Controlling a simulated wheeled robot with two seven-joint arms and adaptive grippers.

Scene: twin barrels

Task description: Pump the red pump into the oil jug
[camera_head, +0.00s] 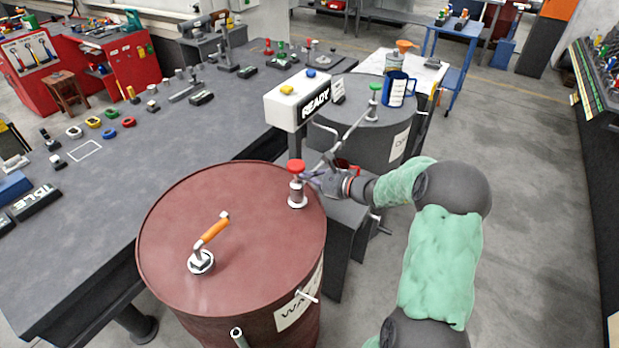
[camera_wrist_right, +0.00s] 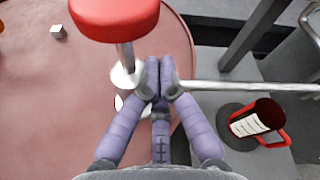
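The red pump (camera_head: 297,168) stands on the red-brown barrel (camera_head: 170,225) near its right edge; its red cap and silver stem also fill the upper left of the right wrist view (camera_wrist_right: 115,18). My right gripper (camera_head: 312,178) is low beside the stem. In the wrist view its purple fingertips (camera_wrist_right: 159,65) are together, just right of the stem. The pump's silver spout (camera_wrist_right: 245,87) runs right from behind the fingers; I cannot tell whether they grip it. A red jug with a white label (camera_wrist_right: 258,118) stands below the spout; its label is unreadable. My left gripper is not in view.
An orange-handled fitting (camera_head: 210,232) is on the barrel top. A long workbench (camera_head: 120,180) lies left; floor at right is open.

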